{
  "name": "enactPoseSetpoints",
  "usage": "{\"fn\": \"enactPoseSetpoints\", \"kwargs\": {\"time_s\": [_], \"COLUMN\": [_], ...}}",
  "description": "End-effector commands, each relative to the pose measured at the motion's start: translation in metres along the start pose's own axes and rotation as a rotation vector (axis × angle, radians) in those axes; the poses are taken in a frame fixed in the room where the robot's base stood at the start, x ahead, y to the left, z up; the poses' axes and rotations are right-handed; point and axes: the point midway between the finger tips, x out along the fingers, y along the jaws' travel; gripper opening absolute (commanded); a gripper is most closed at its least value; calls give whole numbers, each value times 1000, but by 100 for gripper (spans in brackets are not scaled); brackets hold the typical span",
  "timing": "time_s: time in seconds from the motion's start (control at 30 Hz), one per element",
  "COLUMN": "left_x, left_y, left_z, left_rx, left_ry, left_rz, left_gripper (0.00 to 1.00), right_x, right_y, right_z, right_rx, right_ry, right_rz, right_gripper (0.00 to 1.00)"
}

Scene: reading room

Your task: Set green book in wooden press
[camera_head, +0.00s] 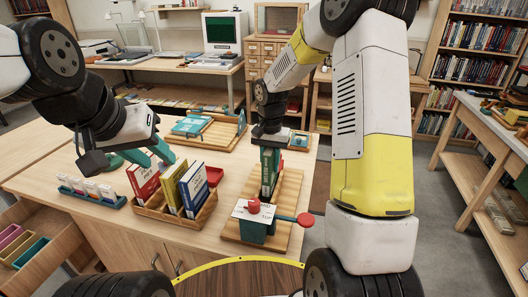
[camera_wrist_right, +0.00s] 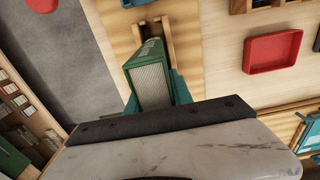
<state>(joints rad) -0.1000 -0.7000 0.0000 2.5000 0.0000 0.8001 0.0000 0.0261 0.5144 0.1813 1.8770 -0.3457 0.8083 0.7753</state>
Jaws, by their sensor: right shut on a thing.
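The green book (camera_head: 268,172) stands upright over the wooden press (camera_head: 290,187), between my right gripper's teal fingers. My right gripper (camera_wrist_right: 155,92) is shut on it from above. In the wrist view the green book (camera_wrist_right: 142,62) shows its pale page edges, with its far end by two wooden uprights of the press (camera_wrist_right: 166,36). Whether its lower edge touches the press base is hidden. The press has a teal block, a white plate and red knobs at its near end. My left gripper (camera_head: 140,158) is open and empty, above and behind the book rack.
A wooden rack (camera_head: 180,217) holds red, yellow and blue books left of the press. A teal holder with white cards (camera_head: 92,190) stands further left. A red tray (camera_wrist_right: 277,54) lies beside the press. A wooden tray with teal items (camera_head: 208,132) is behind.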

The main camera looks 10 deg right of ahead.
Motion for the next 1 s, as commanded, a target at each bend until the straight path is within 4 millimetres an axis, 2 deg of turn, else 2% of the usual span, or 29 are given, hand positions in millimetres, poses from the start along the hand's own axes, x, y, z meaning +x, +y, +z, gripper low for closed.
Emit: {"fn": "enactPoseSetpoints", "kwargs": {"time_s": [0.77,1.0], "left_x": [0,0], "left_y": [0,0], "left_z": [0,0], "left_rx": [0,0], "left_ry": [0,0], "left_rz": [0,0], "left_gripper": [36,36], "right_x": [-1,22], "right_y": [0,0], "right_z": [0,0], "right_rx": [1,-1], "right_ry": [0,0], "right_rz": [0,1], "right_gripper": [0,0]}}
